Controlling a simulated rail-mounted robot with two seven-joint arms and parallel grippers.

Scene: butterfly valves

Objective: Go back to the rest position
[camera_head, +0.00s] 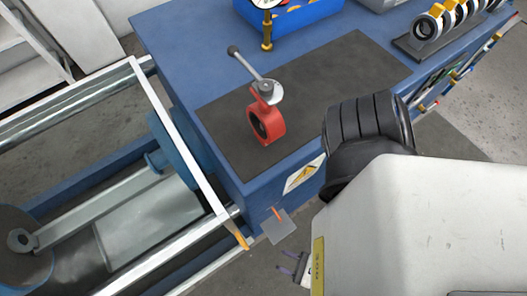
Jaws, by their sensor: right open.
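A red butterfly valve (277,122) with a grey lever handle, black at its end, stands on the dark mat (350,62) of the blue workbench. My right gripper (281,262) is low in the middle of the view, below the bench's front edge. It is small and partly hidden by my white arm; its dark fingers are apart with nothing seen between them. It is well clear of the valve. My left gripper is not in view.
A blue bin (308,15) and a gauge on a brass fitting (267,30) stand at the back. A rack of valve discs (428,28) stands at the back right. Tools hang on the bench's right side. A metal-railed frame (185,150) with blue machinery fills the left.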

